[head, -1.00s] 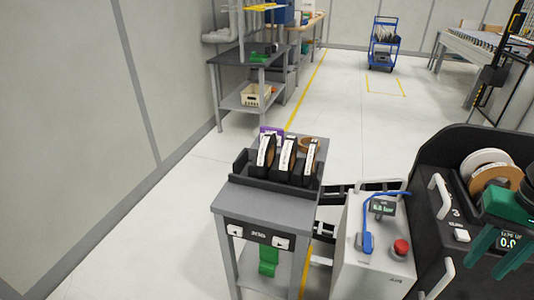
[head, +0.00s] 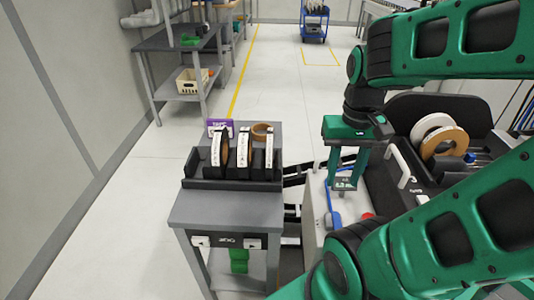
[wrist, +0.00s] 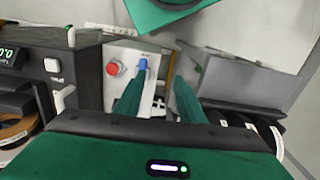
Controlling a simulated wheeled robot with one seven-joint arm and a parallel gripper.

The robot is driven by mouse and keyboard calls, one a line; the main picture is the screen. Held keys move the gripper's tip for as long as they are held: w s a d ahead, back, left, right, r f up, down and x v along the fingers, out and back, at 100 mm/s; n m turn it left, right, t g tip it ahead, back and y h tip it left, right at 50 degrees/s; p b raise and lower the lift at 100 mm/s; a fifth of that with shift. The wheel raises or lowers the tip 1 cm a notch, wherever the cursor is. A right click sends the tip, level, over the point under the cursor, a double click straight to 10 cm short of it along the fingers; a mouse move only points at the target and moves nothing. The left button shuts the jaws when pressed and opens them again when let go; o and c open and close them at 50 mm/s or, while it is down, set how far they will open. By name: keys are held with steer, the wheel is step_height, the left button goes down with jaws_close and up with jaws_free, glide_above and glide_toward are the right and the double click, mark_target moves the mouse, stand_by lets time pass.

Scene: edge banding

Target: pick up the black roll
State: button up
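A dark rack (head: 200,183) on a grey cart holds three upright rolls with white labels. The left roll (head: 217,152) shows a brown side; the middle roll (head: 243,152) and right roll (head: 269,152) look dark. I cannot tell for certain which is the black roll. In the wrist view, dark rolls (wrist: 235,121) show at the lower right, partly hidden by my gripper body. My gripper (head: 346,178) points down over the white control box, right of the rack.
The white box carries a red button (wrist: 113,68) and a blue handle (wrist: 143,64). The black machine (head: 388,195) with white and brown rolls stands at the right. A purple box (head: 219,126) and brown roll (head: 262,130) sit behind the rack. The cart front (head: 215,208) is clear.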

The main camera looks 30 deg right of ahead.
steer(key=r, duration=0.2)
glide_toward(270, 133)
steer(key=shift+s+f, duration=0.3)
steer(key=shift+s, duration=0.1)
steer(key=shift+w+a+f, duration=0.1)
steer(key=shift+w+f, duration=0.05)
steer(key=shift+f, duration=0.25)
step_height(270, 133, down, 5)
steer(key=shift+r, duration=0.2)
steer(key=shift+w+f, duration=0.2)
steer(key=shift+f, duration=2.4)
jaws_close()
